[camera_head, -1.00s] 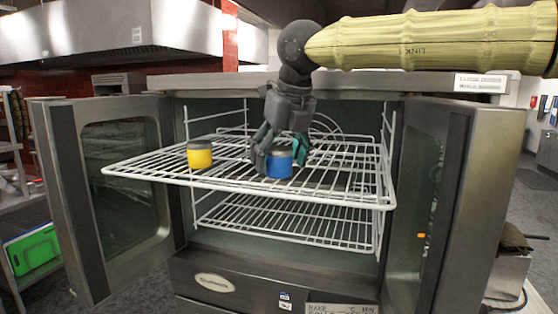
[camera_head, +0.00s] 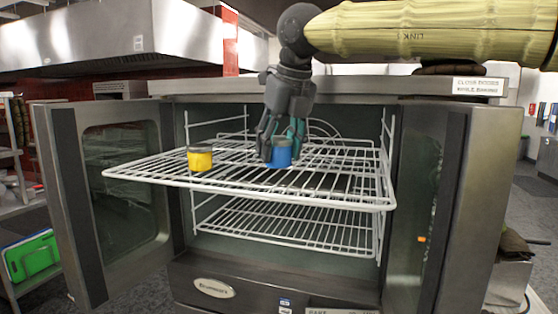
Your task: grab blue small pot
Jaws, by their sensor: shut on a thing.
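The upper wire rack (camera_head: 330,194) sticks out of the open oven, with a lower rack (camera_head: 290,226) beneath. Open doors flank it at left (camera_head: 112,190) and right (camera_head: 455,200). The oven's top edge (camera_head: 400,86) lies just under my arm. The rack's right side is bare.

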